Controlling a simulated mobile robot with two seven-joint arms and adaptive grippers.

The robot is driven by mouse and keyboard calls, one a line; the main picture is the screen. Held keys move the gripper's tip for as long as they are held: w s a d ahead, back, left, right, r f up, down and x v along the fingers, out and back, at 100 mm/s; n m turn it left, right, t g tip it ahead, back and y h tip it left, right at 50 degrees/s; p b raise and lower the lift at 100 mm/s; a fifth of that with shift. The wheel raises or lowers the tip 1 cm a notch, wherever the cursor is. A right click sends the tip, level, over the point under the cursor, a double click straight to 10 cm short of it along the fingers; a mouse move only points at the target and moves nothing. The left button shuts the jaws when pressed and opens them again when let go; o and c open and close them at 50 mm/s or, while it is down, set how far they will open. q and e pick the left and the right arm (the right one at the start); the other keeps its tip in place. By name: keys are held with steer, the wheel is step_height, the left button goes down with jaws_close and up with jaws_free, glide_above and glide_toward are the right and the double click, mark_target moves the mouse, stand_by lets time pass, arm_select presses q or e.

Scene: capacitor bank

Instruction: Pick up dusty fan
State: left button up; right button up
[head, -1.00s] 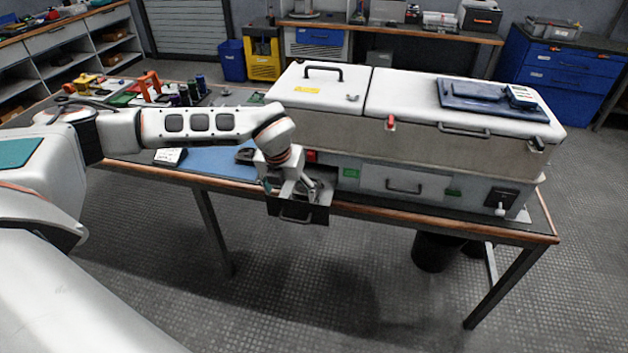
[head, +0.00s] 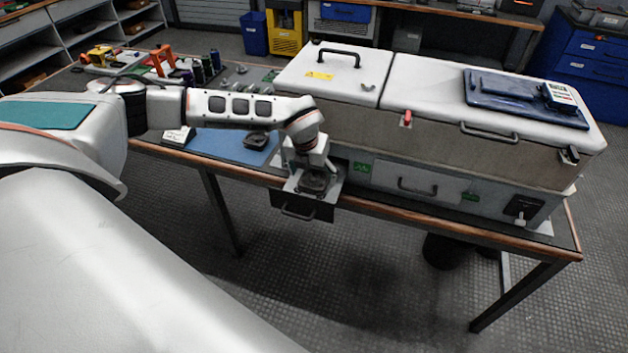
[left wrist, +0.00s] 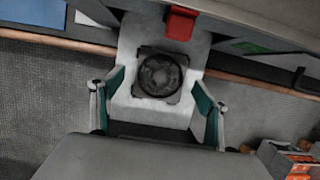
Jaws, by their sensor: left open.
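In the left wrist view the left gripper (left wrist: 158,105) is open and empty, with one green-padded finger on each side of the fan's near edge. I cannot tell whether the fingers touch it. My right gripper is not in view.
A red block (left wrist: 180,23) shows beyond the fan.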

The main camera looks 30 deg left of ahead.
arm_select(q)
steer(key=shift+x, duration=0.85)
steer(key=c, duration=1.2)
steer(key=shift+r, duration=0.15)
